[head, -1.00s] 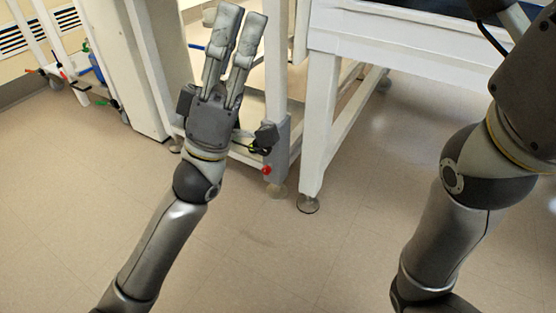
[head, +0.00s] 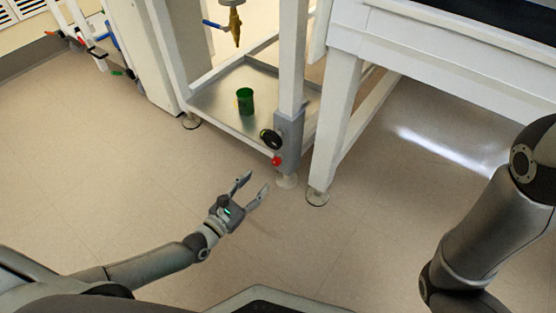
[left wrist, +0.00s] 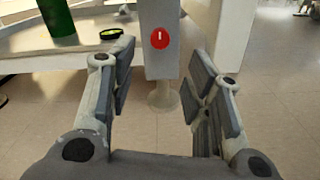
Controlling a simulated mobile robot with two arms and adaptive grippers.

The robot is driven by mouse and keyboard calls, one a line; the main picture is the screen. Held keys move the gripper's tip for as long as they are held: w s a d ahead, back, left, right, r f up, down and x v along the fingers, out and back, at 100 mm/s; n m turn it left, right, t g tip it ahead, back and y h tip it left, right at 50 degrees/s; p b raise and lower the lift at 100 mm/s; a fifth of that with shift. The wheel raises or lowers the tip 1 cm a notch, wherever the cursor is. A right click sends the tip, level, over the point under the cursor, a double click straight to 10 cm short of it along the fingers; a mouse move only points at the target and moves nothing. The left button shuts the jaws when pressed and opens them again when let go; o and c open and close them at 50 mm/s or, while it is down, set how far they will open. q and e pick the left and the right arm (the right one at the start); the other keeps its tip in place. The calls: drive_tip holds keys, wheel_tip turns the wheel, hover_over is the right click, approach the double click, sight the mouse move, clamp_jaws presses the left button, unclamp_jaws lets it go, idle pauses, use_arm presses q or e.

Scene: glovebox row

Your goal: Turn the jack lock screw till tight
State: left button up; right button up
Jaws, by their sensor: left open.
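A red round knob with a white mark, likely the jack lock screw (head: 277,161), sits low on a grey housing (head: 290,141) on the white frame's leg. It shows face-on in the left wrist view (left wrist: 159,38). My left gripper (head: 256,183) is open and empty, just in front of and below the red knob. In the left wrist view the knob lies between and beyond the spread fingers (left wrist: 160,62), not touching them. My right gripper is out of the head view.
A metal shelf (head: 215,103) holds a green cup (head: 245,101) under a brass valve (head: 236,26). A levelling foot (head: 287,181) stands under the housing. A white table leg (head: 335,135) is close on the right. The floor in front is clear.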

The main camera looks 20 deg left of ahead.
sight(275, 163)
use_arm(q)
drive_tip(key=b+x, duration=0.3)
drive_tip(key=x, duration=0.6)
drive_tip(key=shift+s+f+b, duration=0.1)
drive_tip(key=shift+b, duration=0.2)
drive_tip(key=shift+w+d, duration=0.2)
drive_tip(key=shift+w, duration=0.3)
clamp_jaws()
